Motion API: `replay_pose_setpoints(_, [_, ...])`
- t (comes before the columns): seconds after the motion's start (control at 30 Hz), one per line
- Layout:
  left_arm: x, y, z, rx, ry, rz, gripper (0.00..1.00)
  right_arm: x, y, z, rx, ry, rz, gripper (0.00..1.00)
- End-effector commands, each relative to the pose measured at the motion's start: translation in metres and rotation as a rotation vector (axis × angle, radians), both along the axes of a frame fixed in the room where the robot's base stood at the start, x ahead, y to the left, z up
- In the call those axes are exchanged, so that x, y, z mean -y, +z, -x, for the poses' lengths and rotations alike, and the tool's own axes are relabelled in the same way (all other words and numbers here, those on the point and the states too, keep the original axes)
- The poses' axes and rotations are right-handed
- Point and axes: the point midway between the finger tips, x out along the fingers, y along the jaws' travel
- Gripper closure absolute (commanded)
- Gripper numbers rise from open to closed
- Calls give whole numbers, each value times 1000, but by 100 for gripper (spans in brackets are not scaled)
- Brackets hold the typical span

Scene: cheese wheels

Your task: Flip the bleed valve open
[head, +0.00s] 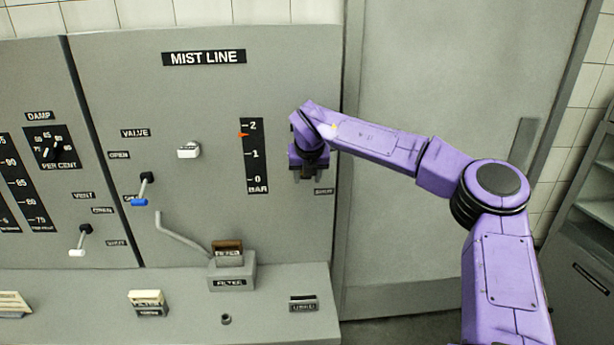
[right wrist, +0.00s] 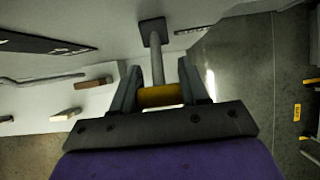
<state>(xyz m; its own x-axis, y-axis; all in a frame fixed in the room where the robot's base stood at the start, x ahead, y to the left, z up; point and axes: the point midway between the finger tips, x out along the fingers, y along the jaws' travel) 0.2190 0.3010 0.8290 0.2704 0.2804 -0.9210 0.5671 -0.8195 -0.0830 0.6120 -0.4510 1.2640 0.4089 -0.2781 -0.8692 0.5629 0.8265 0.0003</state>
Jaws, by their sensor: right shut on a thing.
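My right gripper (head: 308,176) is in front of the panel's right part, below the end of my purple arm. In the right wrist view its two dark fingers are shut on a yellow handle grip (right wrist: 160,97). The grip sits at the end of a grey lever stem (right wrist: 157,66), which comes from a dark square base (right wrist: 153,31) on the panel. In the head view my gripper hides this lever. A small dark label (head: 323,191), too small to read surely, is just right of and below the gripper. My left gripper is not in view.
The MIST LINE panel (head: 110,75) carries a blue-tipped valve lever (head: 139,202), a white knob (head: 188,150) and a bar gauge (head: 254,156). A white-tipped vent lever (head: 77,253) is at left. A filter block (head: 231,275) stands on the ledge below. A grey door (head: 450,90) is at right.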

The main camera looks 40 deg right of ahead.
Motion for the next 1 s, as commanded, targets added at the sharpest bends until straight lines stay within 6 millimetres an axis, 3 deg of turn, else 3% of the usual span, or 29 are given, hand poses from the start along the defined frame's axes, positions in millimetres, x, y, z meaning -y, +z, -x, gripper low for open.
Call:
replay_pose_setpoints(0.43, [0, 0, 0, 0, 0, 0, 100, 2, 3, 0, -3, -1, -4, 100])
replay_pose_setpoints(0.47, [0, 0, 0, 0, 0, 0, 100, 2, 3, 0, -3, -1, -4, 53])
replay_pose_setpoints(0.5, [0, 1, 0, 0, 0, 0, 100, 2, 3, 0, -3, -1, -4, 40])
replay_pose_setpoints(0.53, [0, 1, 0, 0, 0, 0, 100, 2, 3, 0, -4, -1, -5, 34])
replay_pose_setpoints(0.83, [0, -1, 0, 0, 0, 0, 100, 1, 3, 1, -5, -2, -5, 34])
replay_pose_setpoints(1.0, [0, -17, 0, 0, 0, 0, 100, -7, 24, 12, 0, -2, -4, 34])
